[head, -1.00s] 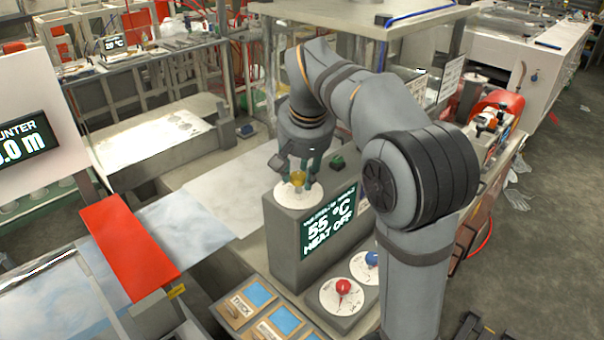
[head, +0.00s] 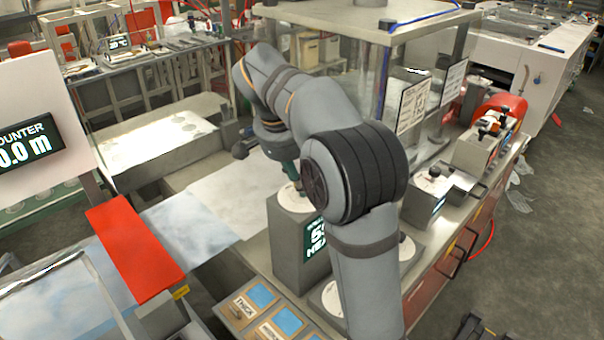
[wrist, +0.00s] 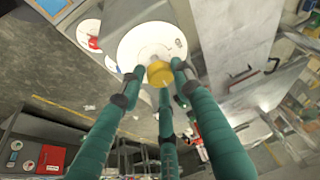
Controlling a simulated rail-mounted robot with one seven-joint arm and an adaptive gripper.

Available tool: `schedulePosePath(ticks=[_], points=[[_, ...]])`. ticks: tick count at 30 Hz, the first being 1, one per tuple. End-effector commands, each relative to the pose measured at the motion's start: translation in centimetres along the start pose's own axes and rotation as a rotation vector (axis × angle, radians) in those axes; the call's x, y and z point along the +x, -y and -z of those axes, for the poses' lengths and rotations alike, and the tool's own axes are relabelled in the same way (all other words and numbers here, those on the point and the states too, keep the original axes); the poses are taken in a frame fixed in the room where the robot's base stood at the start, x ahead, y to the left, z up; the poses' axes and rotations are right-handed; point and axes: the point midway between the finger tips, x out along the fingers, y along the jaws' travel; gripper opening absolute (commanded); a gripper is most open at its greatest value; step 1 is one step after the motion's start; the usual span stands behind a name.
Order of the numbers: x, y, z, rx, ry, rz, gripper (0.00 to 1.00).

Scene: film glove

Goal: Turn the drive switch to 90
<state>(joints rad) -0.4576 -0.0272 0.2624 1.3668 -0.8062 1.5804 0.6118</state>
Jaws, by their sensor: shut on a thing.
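The dial (head: 292,198) lies on top of a grey box (head: 284,240) in the head view, where the knob is hidden. My gripper (wrist: 157,78) has its teal fingers closed around the knob. In the head view my gripper (head: 285,178) points down at the dial. I cannot read the dial's marks or the knob's angle, nor a label naming this switch.
A green display (head: 314,236) on the box front is partly covered by my arm. A red knob (wrist: 94,43) on another white dial shows in the wrist view. A red panel (head: 130,250) and a counter screen (head: 24,141) stand left. A post and glass guard rise behind.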

Motion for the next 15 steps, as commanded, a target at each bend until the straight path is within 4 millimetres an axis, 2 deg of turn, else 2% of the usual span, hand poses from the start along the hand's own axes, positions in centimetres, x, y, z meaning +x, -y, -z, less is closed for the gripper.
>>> schedulePosePath(ticks=[1, 15], points=[[-0.51, 0.37, 0.68, 0.006, -0.021, 0.012, 0.06], [-0.43, 0.22, 0.88, 0.033, -0.025, 0.000, 0.06]])
